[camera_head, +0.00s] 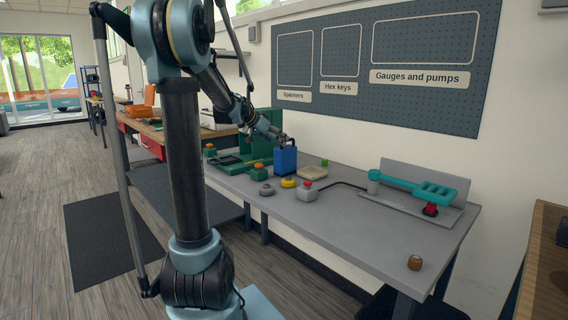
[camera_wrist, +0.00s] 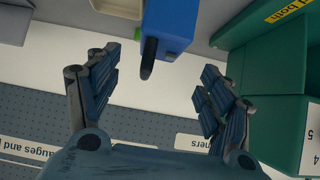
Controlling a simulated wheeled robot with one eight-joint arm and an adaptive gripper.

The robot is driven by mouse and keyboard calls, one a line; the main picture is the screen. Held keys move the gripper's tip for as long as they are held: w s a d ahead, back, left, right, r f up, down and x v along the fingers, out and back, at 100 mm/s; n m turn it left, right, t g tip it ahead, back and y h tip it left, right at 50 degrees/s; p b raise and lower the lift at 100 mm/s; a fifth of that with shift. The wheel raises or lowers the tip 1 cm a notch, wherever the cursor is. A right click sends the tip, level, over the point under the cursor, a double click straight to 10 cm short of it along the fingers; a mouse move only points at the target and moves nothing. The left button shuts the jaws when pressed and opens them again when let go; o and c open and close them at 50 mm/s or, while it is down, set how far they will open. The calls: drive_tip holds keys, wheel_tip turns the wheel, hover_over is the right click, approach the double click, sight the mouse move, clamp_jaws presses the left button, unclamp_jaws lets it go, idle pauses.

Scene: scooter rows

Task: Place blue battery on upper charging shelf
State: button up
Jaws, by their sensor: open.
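The blue battery (camera_head: 285,162) stands upright on the grey workbench, in the middle of the head view. In the wrist view the battery (camera_wrist: 172,20) shows at the top, with a dark handle pointing toward my gripper. My gripper (camera_head: 286,141) is just above the battery in the head view. In the wrist view my gripper (camera_wrist: 160,68) is open, with its fingers wide to either side of the handle and no visible grip. A green structure (camera_head: 260,132), possibly the charging shelf, stands behind and left of the battery; its labelled panels (camera_wrist: 275,125) fill the right of the wrist view.
A teal tool (camera_head: 420,188) lies right. The bench's front right is mostly clear.

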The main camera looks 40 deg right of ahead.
sight(285, 156)
drive_tip(key=shift+a+f+x, duration=0.15)
drive_tip(key=shift+x, duration=1.85)
drive_tip(key=shift+a+f+x, duration=0.1)
drive_tip(key=shift+f+x, duration=0.1)
drive_tip(key=shift+x, duration=1.75)
clamp_jaws()
